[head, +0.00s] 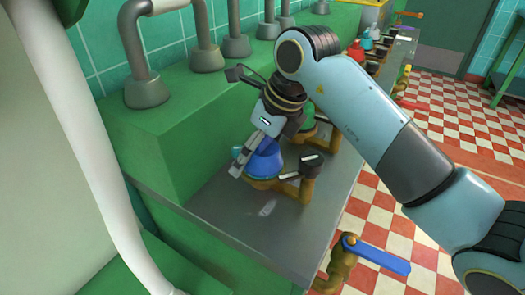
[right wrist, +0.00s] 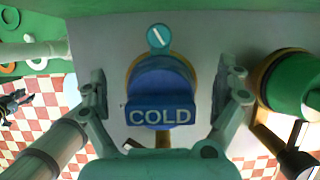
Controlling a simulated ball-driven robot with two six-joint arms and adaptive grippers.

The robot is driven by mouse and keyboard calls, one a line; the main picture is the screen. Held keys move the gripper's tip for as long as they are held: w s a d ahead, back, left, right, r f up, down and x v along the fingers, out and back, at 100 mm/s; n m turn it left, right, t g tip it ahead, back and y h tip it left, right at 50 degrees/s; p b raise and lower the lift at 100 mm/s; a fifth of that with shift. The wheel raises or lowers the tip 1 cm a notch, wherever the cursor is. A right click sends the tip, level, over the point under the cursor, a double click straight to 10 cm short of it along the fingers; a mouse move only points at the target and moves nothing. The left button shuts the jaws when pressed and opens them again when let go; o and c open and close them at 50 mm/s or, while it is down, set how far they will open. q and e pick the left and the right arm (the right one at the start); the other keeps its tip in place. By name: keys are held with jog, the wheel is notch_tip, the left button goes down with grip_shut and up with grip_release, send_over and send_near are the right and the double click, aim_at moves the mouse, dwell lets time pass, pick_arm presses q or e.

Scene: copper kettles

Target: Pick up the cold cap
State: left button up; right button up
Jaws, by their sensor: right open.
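The cold cap (head: 264,161) is blue and sits on a brass valve body on the grey counter. In the right wrist view the cap (right wrist: 160,82) faces me with the word COLD on its front block. My right gripper (head: 254,152) is over the cap in the head view. In the right wrist view the right gripper (right wrist: 162,88) is open, with one finger on each side of the cap and a gap between each finger and the cap. My left gripper is not in view.
A green cap (head: 308,130) stands close behind, and its large green shape (right wrist: 298,85) is right of the fingers. A red cap (head: 355,51) is farther along the counter (head: 240,212). A blue lever (head: 380,257) juts out at the front. Pipes rise behind.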

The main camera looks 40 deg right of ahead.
jog(key=c, duration=1.2)
jog(key=shift+r, duration=0.2)
jog(key=shift+r, duration=0.25)
jog(key=r, duration=0.3)
jog(key=shift+d+r, duration=0.2)
jog(key=shift+r, duration=0.15)
jog(key=shift+s+d+r+p, duration=0.2)
jog(key=shift+s+d+r, duration=0.8)
jog(key=shift+d, duration=0.7)
jog(key=shift+s+d+r+p, duration=0.2)
jog(key=shift+s+d+r, duration=0.5)
jog(key=shift+d+r, duration=0.7)
jog(key=shift+s+d+r+p, duration=0.2)
jog(key=shift+s+d+r, duration=0.65)
jog(key=shift+d, duration=1.1)
